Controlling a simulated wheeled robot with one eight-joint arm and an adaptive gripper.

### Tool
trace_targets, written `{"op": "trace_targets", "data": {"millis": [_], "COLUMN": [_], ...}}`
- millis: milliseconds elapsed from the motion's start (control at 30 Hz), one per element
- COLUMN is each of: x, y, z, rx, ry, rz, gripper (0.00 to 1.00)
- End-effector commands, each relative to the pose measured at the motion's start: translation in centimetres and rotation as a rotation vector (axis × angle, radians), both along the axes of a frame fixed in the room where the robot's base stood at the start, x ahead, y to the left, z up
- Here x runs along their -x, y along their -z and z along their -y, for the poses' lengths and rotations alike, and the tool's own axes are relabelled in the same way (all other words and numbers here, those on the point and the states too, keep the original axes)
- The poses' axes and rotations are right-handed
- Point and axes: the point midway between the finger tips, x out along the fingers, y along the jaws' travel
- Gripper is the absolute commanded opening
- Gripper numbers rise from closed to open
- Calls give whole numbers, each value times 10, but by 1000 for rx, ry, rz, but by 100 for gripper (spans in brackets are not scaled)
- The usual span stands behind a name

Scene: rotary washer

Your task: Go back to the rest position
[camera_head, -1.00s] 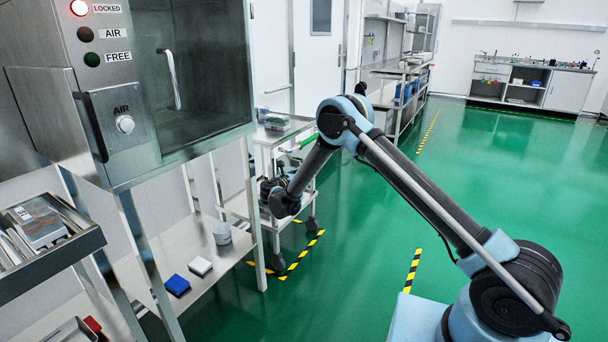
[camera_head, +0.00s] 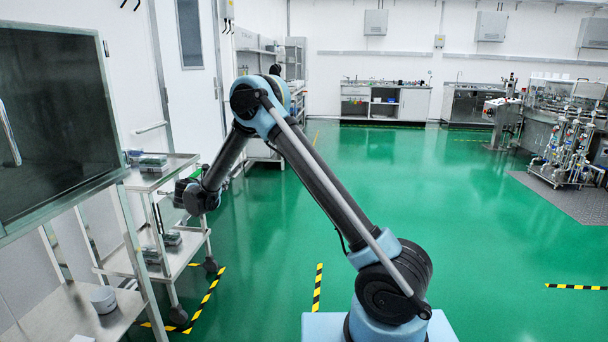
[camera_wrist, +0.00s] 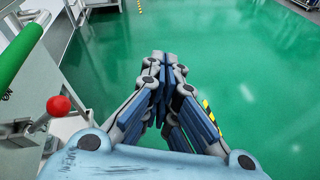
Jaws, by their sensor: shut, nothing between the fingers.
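My gripper (camera_wrist: 166,62) shows in the wrist view with its fingers together and nothing between them. It points out over bare green floor. In the head view my arm is bent, with its elbow high and its forearm reaching down to the left. The wrist end there is dark and small, beside the steel cart, and the fingertips cannot be made out. A green bar (camera_wrist: 22,50) and a red ball knob (camera_wrist: 58,105) are close on the left in the wrist view, apart from the fingers.
A steel cart (camera_head: 170,170) with trays stands left of my forearm. The washer cabinet with a dark glass door (camera_head: 55,125) is at the far left, above a steel shelf (camera_head: 85,315). Open green floor (camera_head: 480,220) lies to the right. Benches (camera_head: 385,103) line the back wall.

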Motion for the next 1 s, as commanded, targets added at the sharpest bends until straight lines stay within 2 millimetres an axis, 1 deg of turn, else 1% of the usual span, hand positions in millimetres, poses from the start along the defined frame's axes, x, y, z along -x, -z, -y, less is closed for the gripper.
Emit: {"op": "trace_targets", "data": {"millis": [33,167,200,367,400,467,600,767,800,867,1000], "x": [-5,-10,-11,-10,-8,-5,7,26,32,42,67], "y": [-12,-34,-41,-64,-70,-78,-94,-109,-112,-116,-124], "z": [21,67,81,139,153,174,223,277,290,310,352], "rx": [-36,-133,-163,-282,-312,-357,-461,-579,-609,-653,-755], "ry": [30,105,129,226,251,290,381,489,517,558,657], "rz": [-12,-40,-47,-76,-83,-90,-106,-120,-122,-125,-129], "gripper": [0,0,0,0,0,0,0,0,0,0,0]}}
